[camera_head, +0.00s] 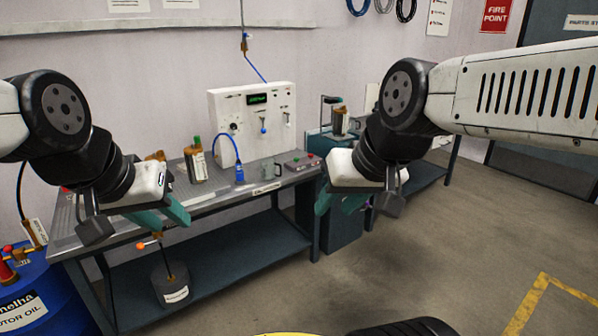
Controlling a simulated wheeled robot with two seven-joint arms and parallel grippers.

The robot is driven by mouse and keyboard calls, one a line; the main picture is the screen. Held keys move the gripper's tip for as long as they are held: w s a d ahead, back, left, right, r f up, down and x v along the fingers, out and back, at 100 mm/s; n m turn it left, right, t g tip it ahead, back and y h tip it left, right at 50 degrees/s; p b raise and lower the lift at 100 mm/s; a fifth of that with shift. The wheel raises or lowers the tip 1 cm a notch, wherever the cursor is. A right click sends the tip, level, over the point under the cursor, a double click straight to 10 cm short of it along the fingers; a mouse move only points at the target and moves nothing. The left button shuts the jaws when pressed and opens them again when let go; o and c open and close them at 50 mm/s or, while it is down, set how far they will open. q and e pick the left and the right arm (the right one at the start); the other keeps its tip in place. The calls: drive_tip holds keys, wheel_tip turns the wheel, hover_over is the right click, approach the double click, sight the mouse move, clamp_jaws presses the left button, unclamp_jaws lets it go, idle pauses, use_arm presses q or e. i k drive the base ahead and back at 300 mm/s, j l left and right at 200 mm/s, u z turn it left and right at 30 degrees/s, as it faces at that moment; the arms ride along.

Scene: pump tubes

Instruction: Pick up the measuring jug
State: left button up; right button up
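A small clear grey jug with a side handle (267,169) stands upright on the workbench, in front of the white test panel. A second, metallic jug-like vessel with a dark handle (341,122) stands on the dark cabinet to the right. I cannot read markings on either. My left gripper (163,214) has teal fingers that look apart and empty, in front of the bench's left half. My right gripper (338,204) is open and empty, in front of the cabinet, right of the clear jug. Neither gripper touches a jug.
The workbench (222,196) also holds a brown bottle (195,162), a blue nozzle (239,173) and a button box (301,162). The white panel (252,122) stands behind. A blue oil drum (38,296) is at lower left. Floor at right is clear.

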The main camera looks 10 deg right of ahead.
sight(267, 164)
drive_tip(key=i+l+u, duration=0.4)
drive_tip(key=i+l, duration=0.25)
drive_tip(key=i, duration=0.35)
drive_tip(key=i+l+u, duration=0.4)
drive_tip(key=i+l, duration=0.55)
